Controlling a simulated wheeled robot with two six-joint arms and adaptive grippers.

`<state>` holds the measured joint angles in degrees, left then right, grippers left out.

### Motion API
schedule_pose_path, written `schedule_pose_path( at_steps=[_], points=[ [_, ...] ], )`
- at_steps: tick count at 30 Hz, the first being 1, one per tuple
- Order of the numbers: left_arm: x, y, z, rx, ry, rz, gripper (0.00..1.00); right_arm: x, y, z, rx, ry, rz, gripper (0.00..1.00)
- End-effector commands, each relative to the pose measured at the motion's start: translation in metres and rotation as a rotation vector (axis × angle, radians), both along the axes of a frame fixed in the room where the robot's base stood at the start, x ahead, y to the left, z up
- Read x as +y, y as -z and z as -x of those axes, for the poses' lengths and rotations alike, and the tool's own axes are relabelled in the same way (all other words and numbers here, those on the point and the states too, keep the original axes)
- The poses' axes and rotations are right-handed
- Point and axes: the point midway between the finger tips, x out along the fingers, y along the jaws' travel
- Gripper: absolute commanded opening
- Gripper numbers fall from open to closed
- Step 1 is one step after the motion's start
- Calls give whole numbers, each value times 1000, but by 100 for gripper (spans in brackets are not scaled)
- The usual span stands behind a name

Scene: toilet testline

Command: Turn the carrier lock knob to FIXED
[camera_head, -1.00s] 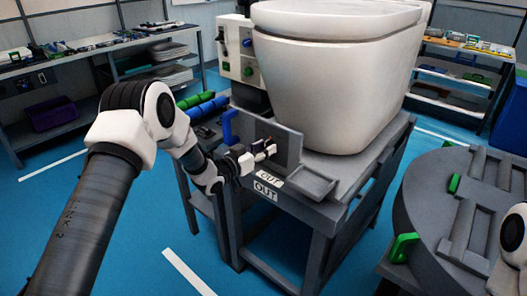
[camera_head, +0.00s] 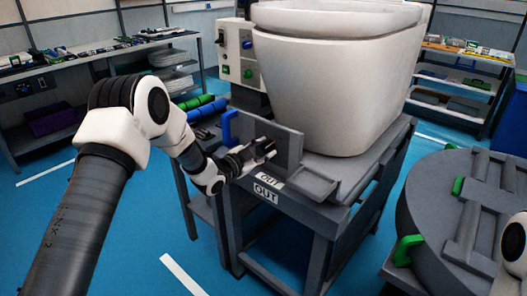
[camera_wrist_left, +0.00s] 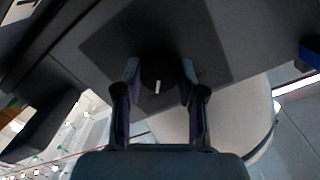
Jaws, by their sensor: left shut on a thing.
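The carrier lock knob (camera_wrist_left: 158,68) is a dark round knob with a short white mark, seen in the left wrist view on a dark grey plate (camera_wrist_left: 105,45). The white mark points down in that picture. My left gripper (camera_wrist_left: 160,75) has one finger on each side of the knob and is shut on it. In the head view my left gripper (camera_head: 268,149) is at the upright grey plate (camera_head: 289,147) at the front of the carrier stand, and the knob is hidden there. My right gripper is out of view.
A large white toilet bowl (camera_head: 335,85) stands on the grey stand behind the plate. A blue handle (camera_head: 228,126) rises left of the plate. OUT labels (camera_head: 266,193) mark the stand's front. A round grey fixture (camera_head: 430,205) with green clamps is at right.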

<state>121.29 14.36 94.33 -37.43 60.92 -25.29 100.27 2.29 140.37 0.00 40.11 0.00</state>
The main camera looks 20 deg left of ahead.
Motion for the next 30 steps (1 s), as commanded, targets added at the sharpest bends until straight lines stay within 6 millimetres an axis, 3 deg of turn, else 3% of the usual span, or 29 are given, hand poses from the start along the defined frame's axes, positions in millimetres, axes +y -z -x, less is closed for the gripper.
schedule_pose_path(
  at_steps=[15, 16, 17, 18, 26, 30],
  points=[
    [0, 1, 0, -5, 0, -21, 4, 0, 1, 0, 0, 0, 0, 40],
    [0, 1, 0, -5, 0, -21, 50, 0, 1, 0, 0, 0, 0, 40],
    [0, 1, 0, -5, 0, -21, 60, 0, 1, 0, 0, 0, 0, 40],
    [0, 1, 0, -6, 0, -20, 65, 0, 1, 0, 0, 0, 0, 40],
    [0, 0, 0, -7, 0, -20, 65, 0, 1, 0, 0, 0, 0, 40],
    [5, 0, 9, -6, -2, -19, 65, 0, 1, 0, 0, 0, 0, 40]
  ],
)
